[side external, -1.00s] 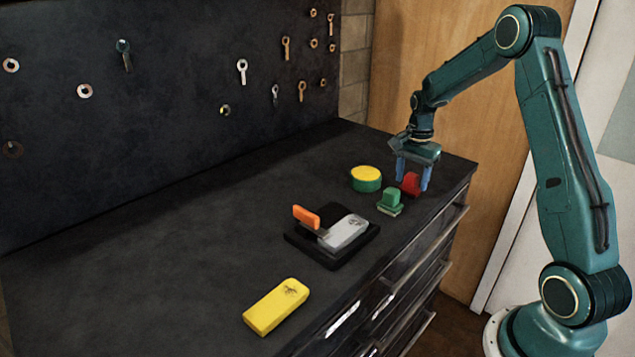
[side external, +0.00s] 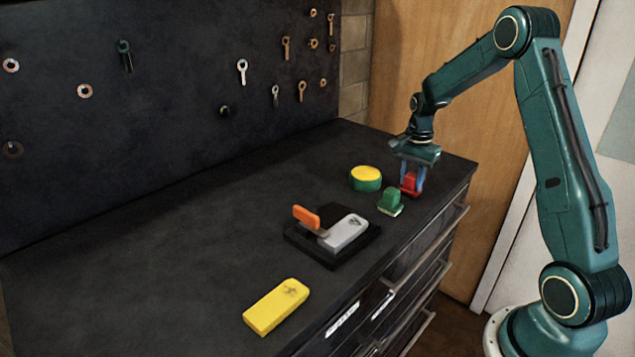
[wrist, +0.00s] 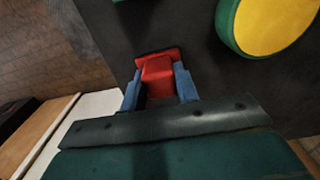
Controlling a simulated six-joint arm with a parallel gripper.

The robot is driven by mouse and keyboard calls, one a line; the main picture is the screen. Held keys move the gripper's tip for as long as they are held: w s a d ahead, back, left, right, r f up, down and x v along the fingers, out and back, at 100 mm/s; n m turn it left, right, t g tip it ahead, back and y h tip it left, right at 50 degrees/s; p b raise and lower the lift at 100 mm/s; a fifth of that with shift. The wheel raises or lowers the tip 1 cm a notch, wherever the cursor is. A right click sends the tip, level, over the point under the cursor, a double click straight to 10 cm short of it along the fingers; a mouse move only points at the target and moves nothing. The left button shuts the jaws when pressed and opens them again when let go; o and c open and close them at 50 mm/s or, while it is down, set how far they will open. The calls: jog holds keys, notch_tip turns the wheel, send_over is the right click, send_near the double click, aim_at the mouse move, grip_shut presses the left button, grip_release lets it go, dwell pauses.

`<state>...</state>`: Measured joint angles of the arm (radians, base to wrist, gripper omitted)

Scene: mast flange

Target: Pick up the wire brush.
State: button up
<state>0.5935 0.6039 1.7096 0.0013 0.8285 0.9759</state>
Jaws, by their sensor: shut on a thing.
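A small red block-shaped thing (side external: 409,184) with a wider plate at one end is near the right end of the dark bench top. I cannot tell from its shape whether it is the wire brush; no bristles show. My gripper (side external: 412,182) points down over it, with its blue fingers on either side. In the wrist view the red thing (wrist: 158,76) sits between my fingertips (wrist: 158,88), and my gripper is shut on it. It appears to be at bench level; its underside is hidden.
A green block-shaped thing (side external: 390,202) stands close in front, and a round green tin with a yellow top (side external: 366,178) is to the left. A black tray (side external: 333,255) holds a grey-and-orange thing. A yellow block (side external: 276,307) lies nearer. The bench's left side is clear.

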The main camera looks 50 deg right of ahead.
aim_at(409, 176)
notch_tip(409, 176, up, 20)
dwell(0.9)
dwell(0.3)
jog(key=shift+o, duration=1.1)
jog(key=shift+c, duration=0.6)
jog(key=a+f, duration=0.4)
jog(key=a, duration=0.9)
jog(key=w+a+f, duration=0.1)
jog(key=a+f, duration=0.3)
jog(key=a, duration=0.9)
jog(key=shift+a, duration=0.25)
